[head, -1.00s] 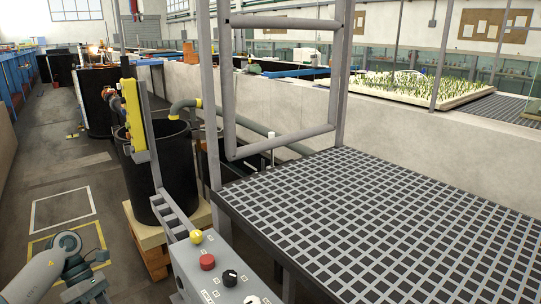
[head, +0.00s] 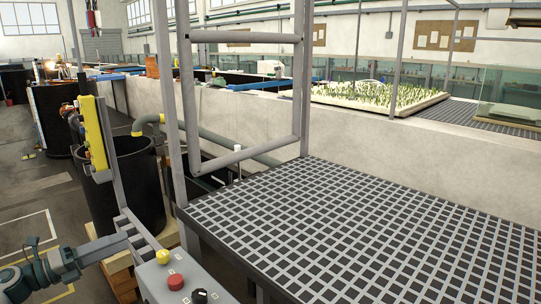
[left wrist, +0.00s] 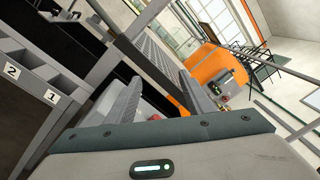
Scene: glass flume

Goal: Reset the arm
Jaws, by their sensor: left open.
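My left arm comes in at the bottom left corner of the head view, with the left gripper (head: 108,247) at its end, pointing right. It is beside the grey bracket and the control box (head: 180,285). The fingertips are hard to make out there. In the left wrist view the left gripper (left wrist: 163,78) shows two ridged fingers spread apart with nothing held between them. My right gripper is in neither view.
A black grid table (head: 350,215) fills the right. A yellow upright piece (head: 95,130) and a black tank (head: 130,190) stand behind the left gripper. A grey frame (head: 240,155) rises at the table's left. Open floor (head: 35,185) lies at the far left.

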